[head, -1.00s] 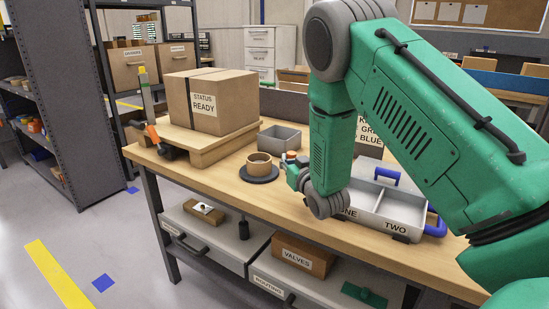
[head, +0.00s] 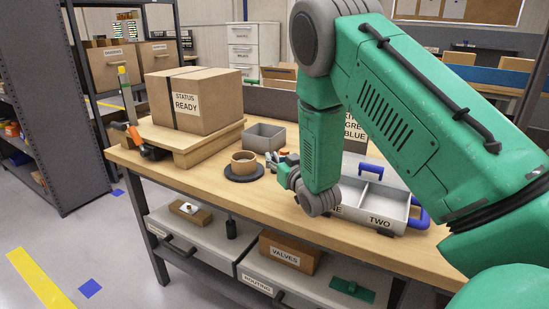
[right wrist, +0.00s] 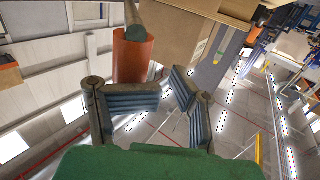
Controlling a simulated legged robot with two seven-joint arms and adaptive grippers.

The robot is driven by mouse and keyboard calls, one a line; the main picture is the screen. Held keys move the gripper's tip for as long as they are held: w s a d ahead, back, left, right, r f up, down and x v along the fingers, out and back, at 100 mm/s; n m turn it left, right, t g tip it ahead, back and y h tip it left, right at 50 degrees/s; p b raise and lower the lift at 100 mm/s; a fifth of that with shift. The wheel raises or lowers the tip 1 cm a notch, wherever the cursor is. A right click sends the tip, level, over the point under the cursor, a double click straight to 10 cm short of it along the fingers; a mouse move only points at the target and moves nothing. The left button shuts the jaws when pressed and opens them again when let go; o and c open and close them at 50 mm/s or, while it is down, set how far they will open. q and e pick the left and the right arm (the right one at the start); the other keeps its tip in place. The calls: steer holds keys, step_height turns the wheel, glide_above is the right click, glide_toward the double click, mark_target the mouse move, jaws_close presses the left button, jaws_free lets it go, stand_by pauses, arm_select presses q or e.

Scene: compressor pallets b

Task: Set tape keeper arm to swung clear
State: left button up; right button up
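A brown tape roll (head: 244,157) sits on a round black base (head: 244,172) on the workbench. I cannot make out a keeper arm on it for certain. My right gripper (head: 284,165) is low over the bench, just right of the roll, partly hidden by its own wrist. In the right wrist view its ribbed fingers (right wrist: 165,100) are apart, with nothing between them. An orange cylinder on a dark rod (right wrist: 133,55) shows beyond the left finger; I cannot tell whether they touch, or which bench item it is. My left gripper is out of view.
A "STATUS READY" carton (head: 200,100) stands on a wooden pallet (head: 180,145) at the left, beside an orange-handled tool (head: 134,133). A grey bin (head: 264,138) is behind the roll. A two-part tray (head: 372,205) stands right of my wrist. Bench space in front of the roll is clear.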

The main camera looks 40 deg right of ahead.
steer(key=shift+o, duration=1.2)
steer(key=shift+w+r, duration=0.15)
steer(key=shift+r, duration=0.2)
steer(key=v, duration=1.2)
steer(key=shift+f, duration=0.35)
steer(key=shift+d, duration=0.1)
